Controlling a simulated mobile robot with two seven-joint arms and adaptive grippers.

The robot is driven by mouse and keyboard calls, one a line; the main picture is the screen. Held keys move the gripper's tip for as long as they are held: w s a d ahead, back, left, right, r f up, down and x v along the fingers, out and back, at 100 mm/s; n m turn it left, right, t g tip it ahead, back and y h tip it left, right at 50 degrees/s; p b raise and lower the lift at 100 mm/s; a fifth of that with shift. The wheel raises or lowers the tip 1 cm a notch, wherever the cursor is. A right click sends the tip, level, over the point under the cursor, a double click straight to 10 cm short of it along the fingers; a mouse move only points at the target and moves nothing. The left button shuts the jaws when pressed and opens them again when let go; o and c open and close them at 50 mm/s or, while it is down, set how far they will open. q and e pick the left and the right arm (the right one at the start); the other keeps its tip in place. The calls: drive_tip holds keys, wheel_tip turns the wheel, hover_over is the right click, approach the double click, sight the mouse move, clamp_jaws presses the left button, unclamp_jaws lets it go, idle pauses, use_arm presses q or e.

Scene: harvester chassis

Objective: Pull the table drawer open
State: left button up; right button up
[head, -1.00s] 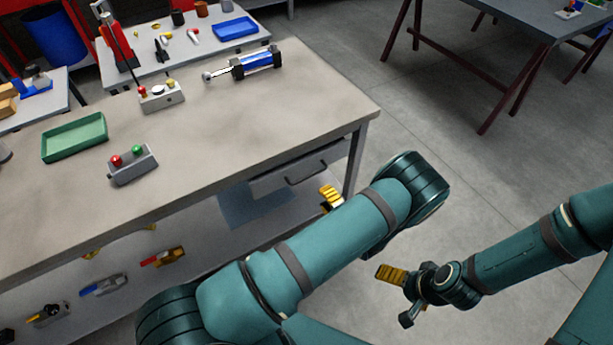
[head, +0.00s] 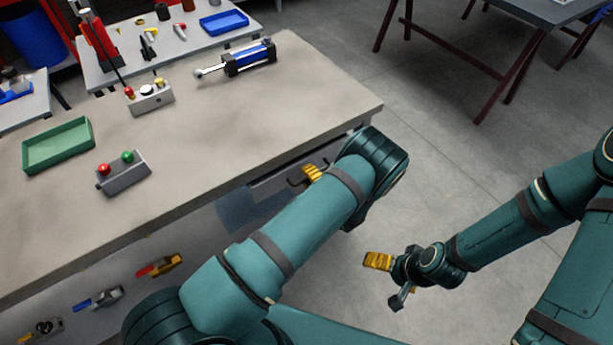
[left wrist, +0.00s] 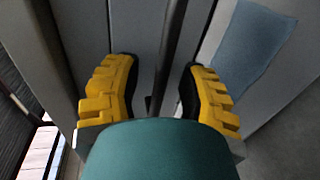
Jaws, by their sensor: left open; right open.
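The grey table drawer (head: 265,191) sits under the right end of the worktop and looks shut. Its dark bar handle (head: 294,182) is partly hidden by my left gripper (head: 313,172), which is at the drawer front with one yellow finger showing. In the left wrist view the left gripper (left wrist: 158,72) is open, with a yellow finger on each side of the handle (left wrist: 171,50). Gaps show between the bar and both fingers. My right gripper (head: 385,275) is open and empty over the floor at the right, away from the table.
The worktop (head: 230,130) carries a green tray (head: 60,146), a button box (head: 125,172), a switch box (head: 150,99) and a blue cylinder (head: 249,59). Tools lie on the lower shelf. A bluish panel (left wrist: 245,50) is beside the left gripper.

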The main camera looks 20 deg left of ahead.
use_arm(q)
drive_tip(key=shift+o, duration=0.2)
clamp_jaws()
drive_tip(key=shift+d, duration=0.1)
